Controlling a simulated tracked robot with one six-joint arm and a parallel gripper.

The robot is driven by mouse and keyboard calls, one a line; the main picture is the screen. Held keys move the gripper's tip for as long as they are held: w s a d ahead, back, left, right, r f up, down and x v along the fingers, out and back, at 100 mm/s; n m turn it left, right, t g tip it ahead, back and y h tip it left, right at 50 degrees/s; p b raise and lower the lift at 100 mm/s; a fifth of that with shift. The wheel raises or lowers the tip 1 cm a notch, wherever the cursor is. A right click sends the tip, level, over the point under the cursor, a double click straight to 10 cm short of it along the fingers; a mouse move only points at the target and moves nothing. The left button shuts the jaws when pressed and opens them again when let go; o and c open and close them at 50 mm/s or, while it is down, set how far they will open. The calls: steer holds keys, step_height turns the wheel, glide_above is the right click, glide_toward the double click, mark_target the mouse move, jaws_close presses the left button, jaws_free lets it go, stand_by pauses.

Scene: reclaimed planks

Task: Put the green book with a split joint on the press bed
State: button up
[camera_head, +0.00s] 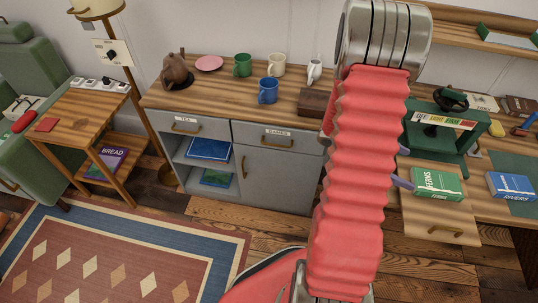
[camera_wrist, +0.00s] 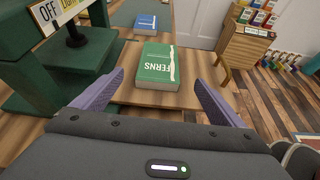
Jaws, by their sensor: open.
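The green book titled FERNS (camera_head: 436,184) lies flat on a wooden board jutting from the bench. A pale jagged line runs along its cover in the wrist view (camera_wrist: 157,66). My gripper (camera_wrist: 158,79) is open and empty, its purple fingers spread to either side of the book's near end, apart from it. In the head view my arm hides most of the gripper. The green press (camera_head: 437,143) stands on the bench just behind the book, with a lettered sign across it. Its bed (camera_wrist: 65,95) shows partly at the left of the wrist view.
A blue book titled RIVERS (camera_head: 513,186) lies on a green mat right of the green book. The board has a brass handle (camera_head: 445,230) at its front. A grey cabinet (camera_head: 278,178) with mugs on top stands to the left.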

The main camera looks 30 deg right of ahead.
steer(key=w+a+r+m+t+y, duration=0.3)
steer(key=a+r, duration=0.4)
steer(key=a, duration=0.8)
steer(key=w+a+r+m+t+y, duration=0.3)
steer(key=a+r+t, duration=0.3)
steer(key=a, duration=0.9)
steer(key=w+a+r+m+t+y, duration=0.3)
steer(key=a+r, duration=0.5)
steer(key=a, duration=0.7)
steer(key=shift+w+a+t+y, duration=0.35)
steer(key=shift+t+y, duration=0.25)
steer(key=shift+t, duration=0.6)
steer(key=shift+c, duration=0.4)
